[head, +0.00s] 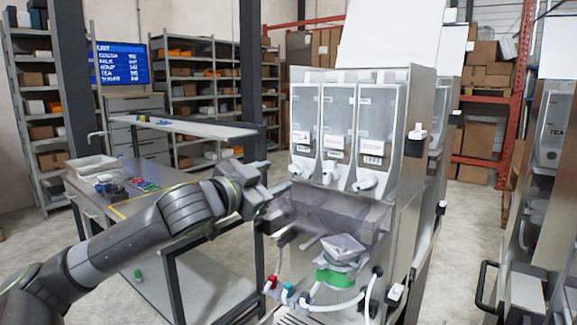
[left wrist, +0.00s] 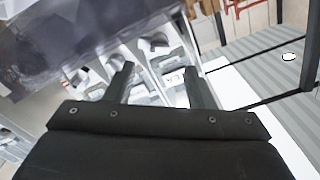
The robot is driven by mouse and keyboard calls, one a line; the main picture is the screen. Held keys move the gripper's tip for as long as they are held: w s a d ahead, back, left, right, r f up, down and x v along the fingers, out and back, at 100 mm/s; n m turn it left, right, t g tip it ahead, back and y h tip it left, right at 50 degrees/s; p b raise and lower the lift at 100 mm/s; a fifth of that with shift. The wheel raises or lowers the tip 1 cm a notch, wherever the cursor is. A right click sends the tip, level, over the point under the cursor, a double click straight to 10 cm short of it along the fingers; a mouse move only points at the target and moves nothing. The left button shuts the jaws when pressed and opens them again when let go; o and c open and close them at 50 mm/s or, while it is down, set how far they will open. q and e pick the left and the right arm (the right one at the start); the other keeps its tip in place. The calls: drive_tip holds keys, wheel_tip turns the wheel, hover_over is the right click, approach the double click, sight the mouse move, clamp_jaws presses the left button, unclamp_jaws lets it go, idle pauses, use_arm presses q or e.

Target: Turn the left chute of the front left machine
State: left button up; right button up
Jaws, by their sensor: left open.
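The front left machine (head: 390,130) stands right of centre in the head view, with three clear canisters side by side. Each has a white chute at its base: the left chute (head: 297,169), the middle chute (head: 329,172) and the right chute (head: 365,182). My left gripper (head: 278,176) is open and empty, just left of the left chute and apart from it. The left wrist view looks at the machine upside down. There the open fingers (left wrist: 159,70) point toward the left chute (left wrist: 155,43), with the other chutes further left.
A smoky clear guard (head: 335,212) sits below the chutes, above a green-banded cup holder (head: 336,276) with white hoses. A steel worktable (head: 185,195) stands left, under my left arm. More machines (head: 555,130) stand at the right edge. The aisle floor (head: 455,220) is clear.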

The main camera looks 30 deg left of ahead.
sight(293, 169)
use_arm(q)
drive_tip(key=shift+w+d+p, duration=0.2)
drive_tip(key=shift+w+p, duration=0.65)
drive_tip(key=shift+w, duration=2.15)
drive_tip(key=c, duration=1)
